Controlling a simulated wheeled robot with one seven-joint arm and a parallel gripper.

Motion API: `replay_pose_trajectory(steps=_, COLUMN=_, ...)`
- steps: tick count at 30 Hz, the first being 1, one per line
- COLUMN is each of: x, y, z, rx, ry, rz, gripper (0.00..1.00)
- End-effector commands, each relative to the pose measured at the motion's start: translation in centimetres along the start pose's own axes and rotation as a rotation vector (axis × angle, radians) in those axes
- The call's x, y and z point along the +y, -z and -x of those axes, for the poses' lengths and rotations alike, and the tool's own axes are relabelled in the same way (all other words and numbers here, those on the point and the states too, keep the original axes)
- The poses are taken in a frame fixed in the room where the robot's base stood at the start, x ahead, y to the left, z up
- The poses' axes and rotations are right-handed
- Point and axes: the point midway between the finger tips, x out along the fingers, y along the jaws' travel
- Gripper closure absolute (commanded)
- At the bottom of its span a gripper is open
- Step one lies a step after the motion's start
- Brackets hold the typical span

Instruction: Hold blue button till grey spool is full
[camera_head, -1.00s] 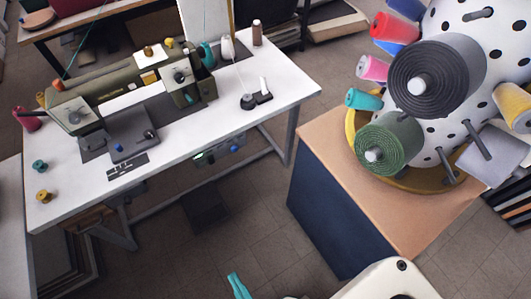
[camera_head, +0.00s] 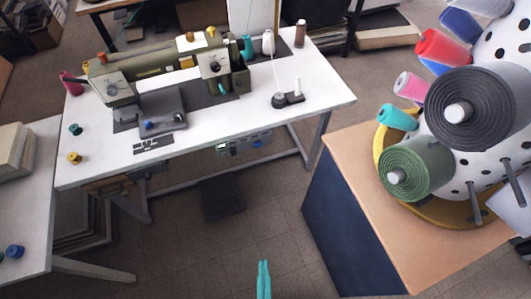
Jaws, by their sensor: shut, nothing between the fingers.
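A small blue button-like spot (camera_head: 148,125) sits on the grey bed plate of the green sewing machine (camera_head: 165,68). A dark control box (camera_head: 245,143) hangs under the table's front edge; its details are too small to read. A large dark grey spool (camera_head: 495,112) is on the white dotted rack at right. A small winder-like stand (camera_head: 288,100) with a pale spindle is on the table's right side; I cannot tell how much thread it holds. My gripper (camera_head: 263,266) shows teal fingers, shut and empty, at the bottom centre, in front of the table and apart from everything.
A cabinet (camera_head: 345,230) with a tan top stands at right, bearing a green spool (camera_head: 415,170) and the rack. A side table (camera_head: 30,225) is at left. Open floor lies between the white table (camera_head: 110,165) and my gripper. A dark pedal (camera_head: 222,197) is on the floor.

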Motion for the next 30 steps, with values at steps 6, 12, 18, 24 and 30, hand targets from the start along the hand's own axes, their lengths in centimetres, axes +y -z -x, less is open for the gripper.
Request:
replay_pose_trajectory(steps=6, x=0.1, y=-0.4, z=-0.7, rx=0.017, ry=-0.005, rz=0.066, gripper=1.00)
replay_pose_trajectory(steps=12, x=0.2, y=-2.4, z=-4.5, rx=0.104, ry=-0.040, rz=0.449, gripper=1.00)
replay_pose_trajectory(steps=18, x=0.3, y=-4.7, z=-10.5, rx=0.202, ry=-0.108, rz=1.010, gripper=1.00)
replay_pose_trajectory(steps=24, x=0.4, y=-6.6, z=-17.3, rx=0.279, ry=-0.184, rz=1.569, gripper=1.00)
replay_pose_trajectory(steps=30, x=1.0, y=-8.2, z=-24.6, rx=0.344, ry=-0.259, rz=2.123, gripper=1.00)
